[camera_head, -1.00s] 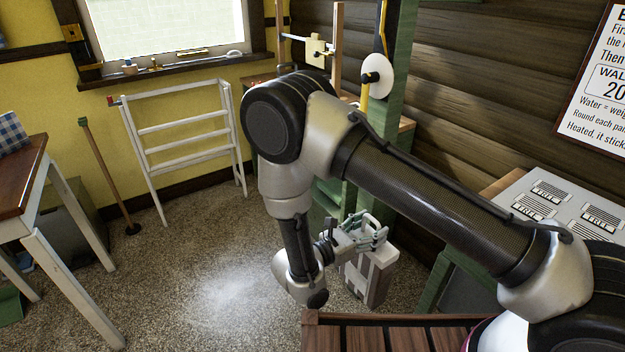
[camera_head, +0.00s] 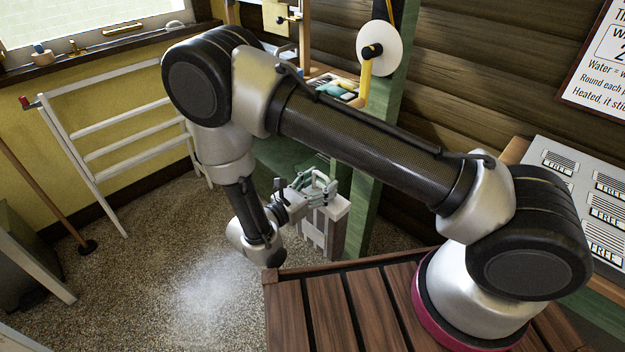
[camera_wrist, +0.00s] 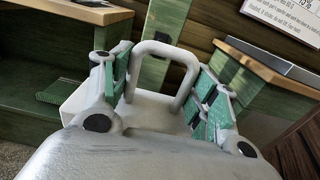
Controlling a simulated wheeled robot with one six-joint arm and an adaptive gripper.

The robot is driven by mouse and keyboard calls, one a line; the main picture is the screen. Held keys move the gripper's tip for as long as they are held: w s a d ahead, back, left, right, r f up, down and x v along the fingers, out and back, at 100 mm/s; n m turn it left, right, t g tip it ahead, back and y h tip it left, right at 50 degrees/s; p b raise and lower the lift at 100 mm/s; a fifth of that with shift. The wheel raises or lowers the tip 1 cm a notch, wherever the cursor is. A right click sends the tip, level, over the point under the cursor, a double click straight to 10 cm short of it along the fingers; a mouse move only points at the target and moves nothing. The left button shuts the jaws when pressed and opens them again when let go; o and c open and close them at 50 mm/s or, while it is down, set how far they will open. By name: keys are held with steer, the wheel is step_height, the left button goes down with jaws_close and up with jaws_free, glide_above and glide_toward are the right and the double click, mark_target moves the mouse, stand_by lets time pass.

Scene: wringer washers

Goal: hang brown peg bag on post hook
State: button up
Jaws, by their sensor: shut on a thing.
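My gripper (camera_head: 320,186) is shut on a peg bag (camera_head: 334,228) at its pale loop handle. The bag hangs below my fingers, with a pale top and front and a grey-brown side. In the wrist view the handle (camera_wrist: 163,50) stands between my two green-padded fingers (camera_wrist: 163,88). A green post (camera_head: 392,115) rises just behind and right of the bag in the head view. It also shows behind the handle in the wrist view (camera_wrist: 162,28).
A brown slatted deck (camera_head: 290,318) lies in front, below my arm. A white drying rack (camera_head: 120,128) stands at left by the yellow wall. A grey panel (camera_head: 590,200) is at right.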

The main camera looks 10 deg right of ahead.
steer(key=shift+r, duration=0.15)
steer(key=shift+d, duration=0.1)
steer(key=shift+x, duration=7.75)
steer(key=shift+f, duration=1.45)
steer(key=o, duration=1.3)
